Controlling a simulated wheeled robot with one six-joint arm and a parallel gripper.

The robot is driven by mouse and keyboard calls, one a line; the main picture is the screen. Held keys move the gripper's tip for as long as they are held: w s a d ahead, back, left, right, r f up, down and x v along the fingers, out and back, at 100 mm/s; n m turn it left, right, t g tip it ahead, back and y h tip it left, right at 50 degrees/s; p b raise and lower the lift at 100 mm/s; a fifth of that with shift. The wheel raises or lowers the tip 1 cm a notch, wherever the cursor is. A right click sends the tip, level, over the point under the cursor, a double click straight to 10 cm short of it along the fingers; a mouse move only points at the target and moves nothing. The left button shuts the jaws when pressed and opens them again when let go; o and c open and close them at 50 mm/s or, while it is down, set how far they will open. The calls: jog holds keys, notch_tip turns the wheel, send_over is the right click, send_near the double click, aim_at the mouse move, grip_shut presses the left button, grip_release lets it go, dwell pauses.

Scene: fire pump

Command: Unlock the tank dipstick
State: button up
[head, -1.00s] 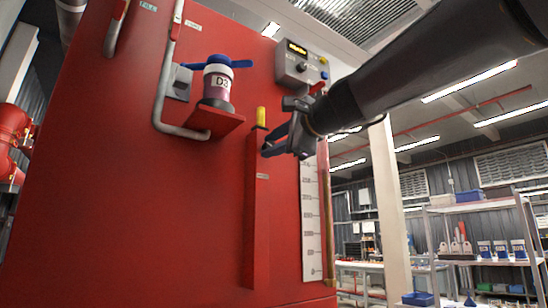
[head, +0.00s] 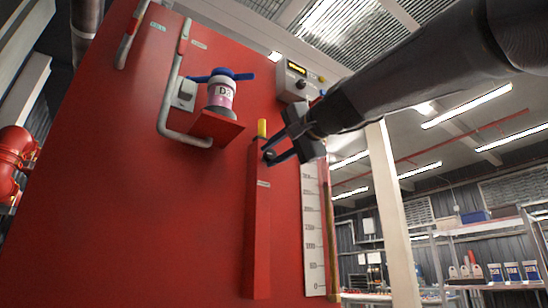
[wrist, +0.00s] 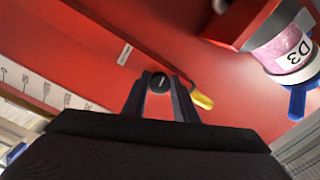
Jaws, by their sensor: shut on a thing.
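The tank dipstick's yellow handle (head: 262,129) sticks up from the top of a tall narrow red tube (head: 258,220) on the red tank face. It also shows in the wrist view (wrist: 202,101), just right of my fingers. A round black lock knob (wrist: 160,82) with a pale mark sits on the tube near its top. My gripper (wrist: 160,88) is shut on this knob, one finger on each side. In the head view, my gripper (head: 267,154) reaches in from the right below the yellow handle, and its fingers hide most of the knob.
A jar labelled D3 (head: 221,96) with a blue top stands on a red shelf (head: 214,129) left of the tube. A grey pipe (head: 168,90) runs beside it. A control box (head: 297,82) and a white scale (head: 312,230) are on the right.

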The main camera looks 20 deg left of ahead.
dwell(0.4)
jog(key=o, duration=1)
jog(key=shift+o, duration=0.2)
jog(key=b+v, duration=0.1)
jog(key=v, duration=0.6)
jog(key=shift+s+d+b, duration=0.25)
jog(key=shift+s+b, duration=0.05)
jog(key=shift+b, duration=0.05)
jog(key=shift+f, duration=0.1)
